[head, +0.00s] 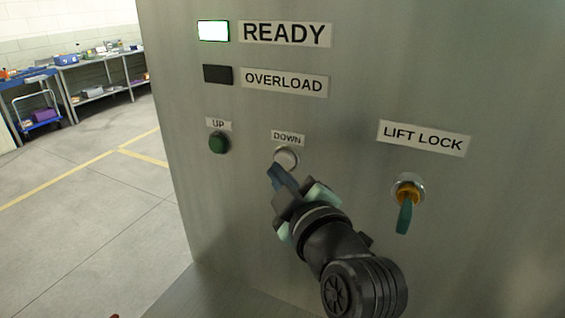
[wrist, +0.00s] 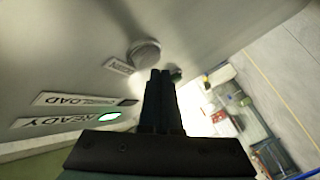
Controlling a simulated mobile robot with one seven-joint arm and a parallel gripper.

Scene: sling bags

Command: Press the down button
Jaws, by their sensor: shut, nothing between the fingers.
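The down button (head: 286,157) is a round, pale grey knob under a "DOWN" label on a metal panel (head: 350,60). It also shows in the wrist view (wrist: 145,54), just beyond and slightly left of my fingertips. My gripper (head: 276,172) is shut and empty, its fingertips just below the button in the head view. I cannot tell whether they touch it. The green up button (head: 218,142) is to the left under an "UP" label.
The lift lock key switch (head: 407,190) with a teal key sticks out at the right. The READY light (head: 213,31) is lit and the OVERLOAD light (head: 217,74) is dark. Workbenches (head: 95,62) and a blue cart (head: 40,113) stand far left. Open floor lies between.

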